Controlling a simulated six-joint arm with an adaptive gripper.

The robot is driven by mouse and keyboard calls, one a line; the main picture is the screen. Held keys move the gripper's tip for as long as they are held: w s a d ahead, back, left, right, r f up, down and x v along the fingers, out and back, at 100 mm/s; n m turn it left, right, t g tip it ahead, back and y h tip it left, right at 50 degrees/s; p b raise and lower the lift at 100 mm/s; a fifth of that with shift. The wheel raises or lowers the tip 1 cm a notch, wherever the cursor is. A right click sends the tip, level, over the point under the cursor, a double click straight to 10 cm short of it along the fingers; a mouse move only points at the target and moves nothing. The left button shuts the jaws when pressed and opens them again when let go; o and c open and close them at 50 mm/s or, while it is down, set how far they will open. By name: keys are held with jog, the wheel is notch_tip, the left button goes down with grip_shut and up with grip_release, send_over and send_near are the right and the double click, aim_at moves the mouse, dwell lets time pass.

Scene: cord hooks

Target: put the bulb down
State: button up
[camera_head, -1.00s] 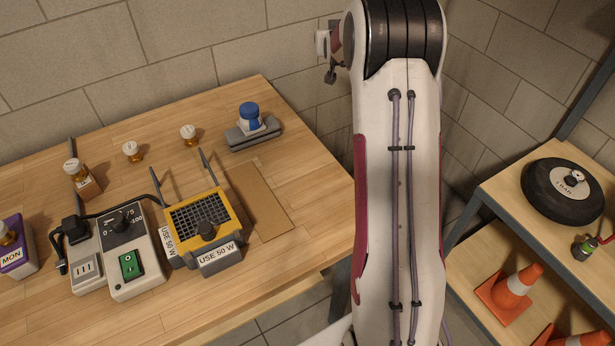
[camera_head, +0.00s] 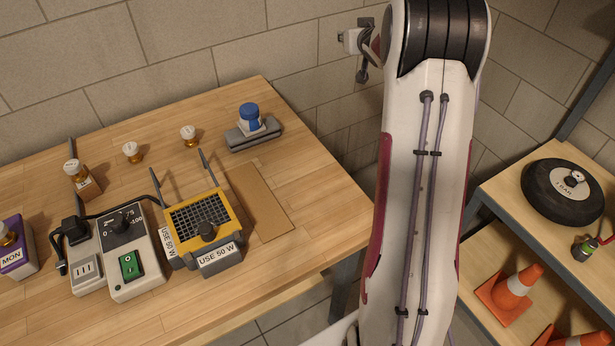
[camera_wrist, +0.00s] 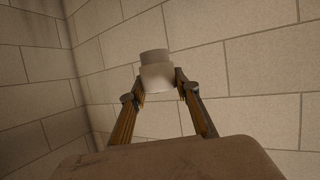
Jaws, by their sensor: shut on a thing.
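In the wrist view my gripper (camera_wrist: 160,82) is shut on a white, round-sided thing, which I take to be the bulb (camera_wrist: 156,70). The two fingers press it from either side, with the grey block wall behind it. Its far end is hidden. In the head view my arm stands upright to the right of the wooden table, and the gripper's hold on the bulb cannot be made out there. Other white-topped bulbs with gold bases stand on the table: one at the back (camera_head: 188,133), one left of it (camera_head: 132,150), and one on a wooden block (camera_head: 74,168).
The wooden table (camera_head: 300,195) holds a yellow-framed lamp (camera_head: 203,220), a grey dial box (camera_head: 130,250), a purple MON box (camera_head: 14,250) and a blue-capped item (camera_head: 250,117) on a grey stand. A brown flat patch (camera_head: 262,200) is bare. A shelf with cones (camera_head: 515,285) stands right.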

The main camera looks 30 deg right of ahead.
jog(key=shift+s+d+r+n+y, duration=0.1)
jog(key=shift+s+d+n+y, duration=0.05)
jog(key=shift+s, duration=0.3)
jog(key=shift+s+d+r+n+y, duration=0.1)
jog(key=shift+s+n+y, duration=0.05)
jog(key=shift+s, duration=0.25)
jog(key=s+a+f+n+y, duration=0.3)
jog(key=s+a, duration=0.3)
jog(key=a, duration=0.2)
jog(key=s+a+f+n+g+y, duration=0.1)
jog(key=s+a+f+n+y, duration=0.2)
jog(key=a, duration=0.6)
jog(key=s+a+f+n+g+y, duration=0.1)
jog(key=s+a+f+n+y, duration=0.2)
jog(key=s+a+n+y, duration=0.2)
jog(key=s+a+y, duration=0.2)
jog(key=s+a, duration=0.2)
jog(key=shift+s+n, duration=0.2)
jog(key=shift+n, duration=0.2)
jog(key=shift+f, duration=3.15)
jog(key=shift+f, duration=1.85)
